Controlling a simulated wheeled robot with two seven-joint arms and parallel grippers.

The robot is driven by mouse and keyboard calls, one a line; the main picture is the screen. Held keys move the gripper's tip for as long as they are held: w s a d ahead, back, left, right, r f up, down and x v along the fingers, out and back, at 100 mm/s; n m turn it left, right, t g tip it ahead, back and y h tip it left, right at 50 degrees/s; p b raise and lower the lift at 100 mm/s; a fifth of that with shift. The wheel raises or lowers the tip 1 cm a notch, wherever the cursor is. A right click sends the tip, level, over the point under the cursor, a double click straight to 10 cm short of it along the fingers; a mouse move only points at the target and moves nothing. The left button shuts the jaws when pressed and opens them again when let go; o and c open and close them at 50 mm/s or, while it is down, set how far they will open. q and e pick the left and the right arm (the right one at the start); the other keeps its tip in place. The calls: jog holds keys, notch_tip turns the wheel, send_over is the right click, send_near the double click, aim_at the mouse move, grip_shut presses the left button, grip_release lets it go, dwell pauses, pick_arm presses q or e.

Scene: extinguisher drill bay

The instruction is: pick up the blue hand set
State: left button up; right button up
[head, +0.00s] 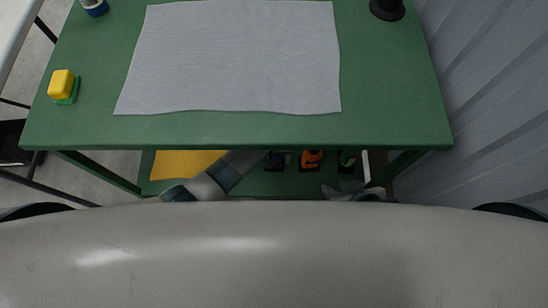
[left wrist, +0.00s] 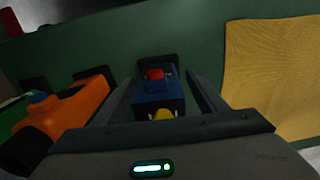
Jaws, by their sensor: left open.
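The blue hand set (left wrist: 152,96), with a red button on top and a yellow part at its near end, sits in a dark holder on the green lower shelf. It also shows small and dark under the table edge in the head view (head: 276,160). My left gripper (left wrist: 162,80) is open, with one finger on each side of the blue hand set; I cannot tell if either touches it. In the head view the table edge hides its fingertips. My right gripper (head: 343,191) shows low at the right, partly hidden by my body; its jaws are unclear.
An orange hand set (head: 311,158) and a green one (head: 347,160) stand right of the blue one on the shelf (left wrist: 205,45). A yellow sheet (head: 185,163) lies at left. The green tabletop (head: 395,95) overhangs the shelf. A corrugated wall (head: 490,80) stands at right.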

dwell(0.3)
pick_arm(q)
jog(key=shift+r, duration=0.1)
jog(key=c, duration=1.5)
jog(key=shift+r, duration=0.1)
